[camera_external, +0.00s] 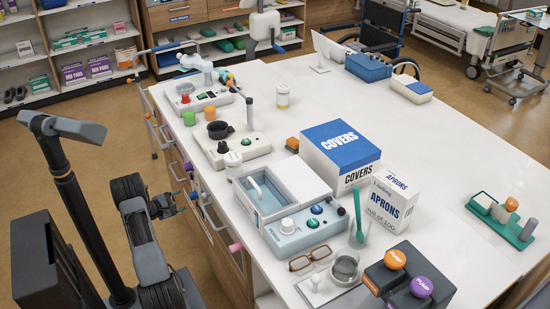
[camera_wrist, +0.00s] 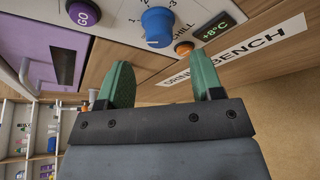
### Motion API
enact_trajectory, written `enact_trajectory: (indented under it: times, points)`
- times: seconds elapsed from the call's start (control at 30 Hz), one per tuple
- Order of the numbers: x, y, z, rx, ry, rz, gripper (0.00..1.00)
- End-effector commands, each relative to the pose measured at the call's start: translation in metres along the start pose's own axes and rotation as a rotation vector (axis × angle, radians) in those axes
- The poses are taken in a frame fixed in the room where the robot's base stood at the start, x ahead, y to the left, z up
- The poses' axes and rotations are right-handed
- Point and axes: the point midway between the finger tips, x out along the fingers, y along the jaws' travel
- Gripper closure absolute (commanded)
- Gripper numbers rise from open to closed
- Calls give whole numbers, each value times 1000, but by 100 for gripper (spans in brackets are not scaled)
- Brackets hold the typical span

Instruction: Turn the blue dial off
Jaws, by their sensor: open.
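The blue dial (camera_wrist: 158,27) is on a pale panel at the top of the wrist view, with small printed numbers along its upper right side. It stands upright from the panel, and its exact setting is too small to read. My gripper (camera_wrist: 164,80) is open, its two green fingers spread apart below the dial in the picture, with nothing between them. The dial lies above the gap, apart from both fingertips. In the external view my gripper (camera_external: 180,201) is small and dark beside the bench front. I cannot pick out the blue dial there.
Beside the dial are a purple GO button (camera_wrist: 84,13), an orange CHILL button (camera_wrist: 184,48) and a +8°C display (camera_wrist: 213,27). A DRINK BENCH label (camera_wrist: 235,49) is on the wood edge. The white bench (camera_external: 455,150) carries several devices and boxes.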

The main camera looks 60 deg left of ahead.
Motion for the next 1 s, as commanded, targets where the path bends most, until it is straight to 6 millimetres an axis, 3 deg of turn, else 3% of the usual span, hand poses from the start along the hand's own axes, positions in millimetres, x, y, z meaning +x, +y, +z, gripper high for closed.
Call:
enact_trajectory:
  times: [0.2,0.4,0.83,1.0]
  points:
    - [35,-2,0,0,-2,-3,40]
    - [52,-1,0,-1,-1,-1,40]
    - [58,0,0,-1,0,0,40]
    - [58,0,0,-1,-1,0,56]
